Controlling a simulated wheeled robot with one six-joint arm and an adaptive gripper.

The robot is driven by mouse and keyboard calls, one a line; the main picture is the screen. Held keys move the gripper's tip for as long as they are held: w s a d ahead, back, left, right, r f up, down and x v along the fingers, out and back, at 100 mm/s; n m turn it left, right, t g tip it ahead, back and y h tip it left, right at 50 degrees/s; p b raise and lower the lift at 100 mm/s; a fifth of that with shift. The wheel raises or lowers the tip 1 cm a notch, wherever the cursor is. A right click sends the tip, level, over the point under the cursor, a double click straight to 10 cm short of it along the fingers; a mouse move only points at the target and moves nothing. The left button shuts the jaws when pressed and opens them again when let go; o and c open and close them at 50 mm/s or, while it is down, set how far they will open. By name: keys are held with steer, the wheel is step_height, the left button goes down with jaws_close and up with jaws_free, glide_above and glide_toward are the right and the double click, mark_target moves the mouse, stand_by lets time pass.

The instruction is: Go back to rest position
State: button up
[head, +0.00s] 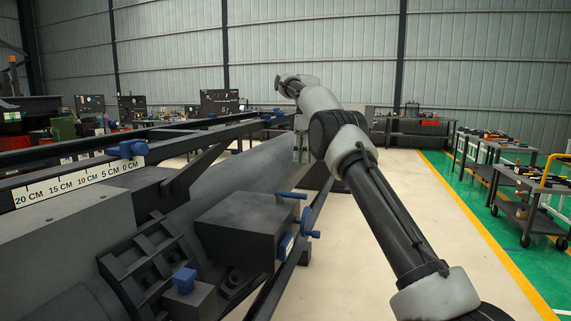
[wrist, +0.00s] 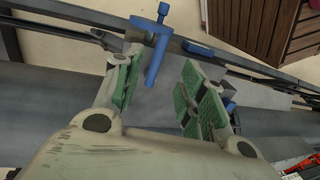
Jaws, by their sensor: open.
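My gripper (wrist: 160,68) is open in the wrist view, its two green-padded fingers apart with nothing held between them. Behind the gap are a blue clamp handle (wrist: 158,45) and the dark rail of the machine; I cannot tell how far off they are. In the head view my arm reaches up and away over the right side of the long grey machine (head: 262,165). My gripper (head: 300,148) points down there, small and partly hidden behind the arm.
A dark box with blue handles (head: 245,228) and a centimetre scale (head: 80,183) are on the machine at near left. Tool carts (head: 525,200) stand on the green floor at right. Pale floor (head: 440,220) right of the arm is clear. A slatted wooden crate (wrist: 262,30) shows in the wrist view.

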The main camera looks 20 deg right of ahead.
step_height(320, 180, down, 8)
steer(key=m, duration=0.6)
steer(key=s+d+r+m+t, duration=0.1)
steer(key=s+t, duration=0.1)
steer(key=s, duration=1.4)
steer(key=s+d+r+m+t, duration=0.1)
steer(key=s+r+m+t, duration=0.1)
steer(key=s, duration=1.4)
steer(key=s+d+r+m+t+h, duration=0.1)
steer(key=s+m+t, duration=0.1)
steer(key=s, duration=1.4)
steer(key=shift+s+d+r, duration=0.15)
steer(key=shift+d, duration=0.25)
